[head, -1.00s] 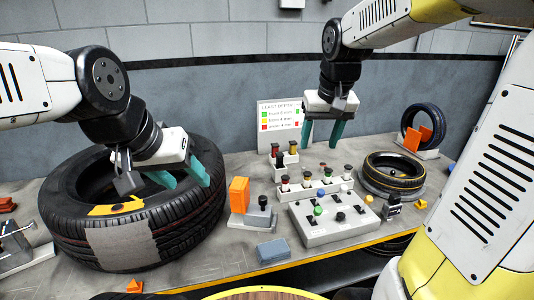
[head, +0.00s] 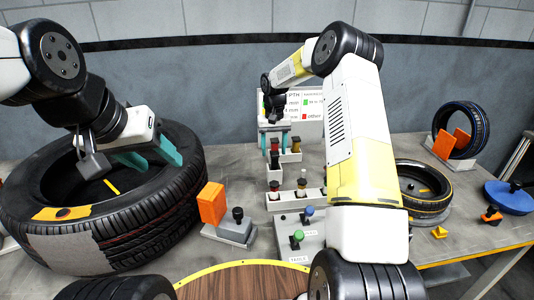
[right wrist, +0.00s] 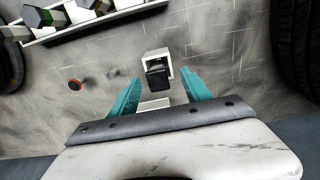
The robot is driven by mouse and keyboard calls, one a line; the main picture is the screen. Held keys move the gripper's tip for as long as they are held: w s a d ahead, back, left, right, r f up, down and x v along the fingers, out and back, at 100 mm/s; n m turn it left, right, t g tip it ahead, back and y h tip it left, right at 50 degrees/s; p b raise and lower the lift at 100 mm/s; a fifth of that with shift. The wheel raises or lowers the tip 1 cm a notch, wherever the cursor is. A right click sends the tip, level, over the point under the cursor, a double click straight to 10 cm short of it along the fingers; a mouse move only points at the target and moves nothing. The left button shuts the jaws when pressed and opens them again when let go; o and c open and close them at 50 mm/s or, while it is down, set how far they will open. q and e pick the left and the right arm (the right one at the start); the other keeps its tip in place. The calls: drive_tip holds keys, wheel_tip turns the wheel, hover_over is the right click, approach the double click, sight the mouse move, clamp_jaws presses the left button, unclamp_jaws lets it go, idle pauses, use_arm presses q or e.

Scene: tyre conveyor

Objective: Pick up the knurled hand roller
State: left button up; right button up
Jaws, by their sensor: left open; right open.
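Two dark-topped handled tools, one red (head: 274,158) and one yellow (head: 296,146), stand upright in small white holders on the bench in the head view. I cannot tell which tool is the knurled hand roller. My right gripper (head: 275,142) is open above these holders, fingers pointing down. In the right wrist view, a black-topped tool (right wrist: 158,74) in a white square holder (right wrist: 158,56) lies beyond and between the open teal fingers (right wrist: 160,97), apart from them. My left gripper (head: 148,156) is open and empty over the large tyre (head: 150,215).
A white rack (head: 285,203) of several handled tools stands in front; my right arm hides part of it and the grey button panel (head: 285,238). An orange block (head: 211,203) stands left. Smaller tyres (head: 425,190) and a blue disc (head: 510,197) are at right.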

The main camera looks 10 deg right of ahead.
sight(274, 160)
drive_tip(key=f, duration=0.6)
drive_tip(key=shift+w+d, duration=0.25)
drive_tip(key=shift+w, duration=0.05)
clamp_jaws()
